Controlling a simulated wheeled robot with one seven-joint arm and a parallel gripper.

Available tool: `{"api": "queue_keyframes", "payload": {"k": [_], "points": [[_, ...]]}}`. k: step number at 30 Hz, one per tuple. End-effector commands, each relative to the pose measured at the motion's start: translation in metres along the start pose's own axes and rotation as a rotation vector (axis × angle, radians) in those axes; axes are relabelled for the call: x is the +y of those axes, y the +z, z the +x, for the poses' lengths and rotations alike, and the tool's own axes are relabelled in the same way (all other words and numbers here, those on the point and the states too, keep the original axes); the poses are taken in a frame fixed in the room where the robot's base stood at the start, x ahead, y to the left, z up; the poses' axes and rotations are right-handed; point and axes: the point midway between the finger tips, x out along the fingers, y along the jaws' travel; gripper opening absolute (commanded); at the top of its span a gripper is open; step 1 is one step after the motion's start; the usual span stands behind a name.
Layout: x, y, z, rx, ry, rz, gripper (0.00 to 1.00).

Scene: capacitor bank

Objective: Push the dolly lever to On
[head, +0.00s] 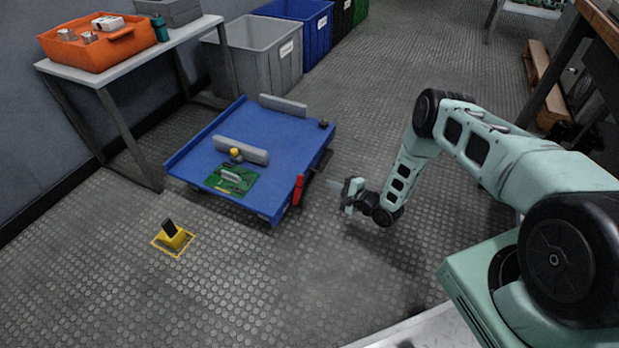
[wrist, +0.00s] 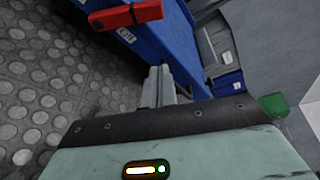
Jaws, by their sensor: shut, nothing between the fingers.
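The blue dolly (head: 208,155) stands on the floor, left of centre in the head view. Its red lever (head: 298,189) is on the right side of the dolly, near the front corner. In the wrist view the red lever (wrist: 128,14) lies across the top, above a small white label (wrist: 126,35) too small to read. My gripper (head: 347,195) is just right of the lever, apart from it, and low over the floor. Its fingers (wrist: 158,78) are shut and empty, pointing toward the dolly side. Which setting the lever is at cannot be told.
A green circuit board (head: 231,180) and grey bars lie on the dolly. A table (head: 125,68) and grey bin (head: 262,55) stand behind. Floor around my gripper is clear.

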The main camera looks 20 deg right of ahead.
Motion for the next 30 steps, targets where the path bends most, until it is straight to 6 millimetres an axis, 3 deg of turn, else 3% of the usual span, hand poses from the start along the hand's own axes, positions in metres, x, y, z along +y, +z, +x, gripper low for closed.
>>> {"api": "queue_keyframes", "payload": {"k": [6, 17, 23, 30], "points": [[0.010, -0.003, -0.014, -0.013, -0.042, 0.066, 0.00], [0.011, -0.003, -0.013, -0.014, -0.043, 0.068, 0.00], [0.012, -0.003, 0.007, -0.018, -0.044, 0.065, 0.00], [0.012, -0.003, 0.054, -0.018, -0.043, 0.064, 0.00]]}}
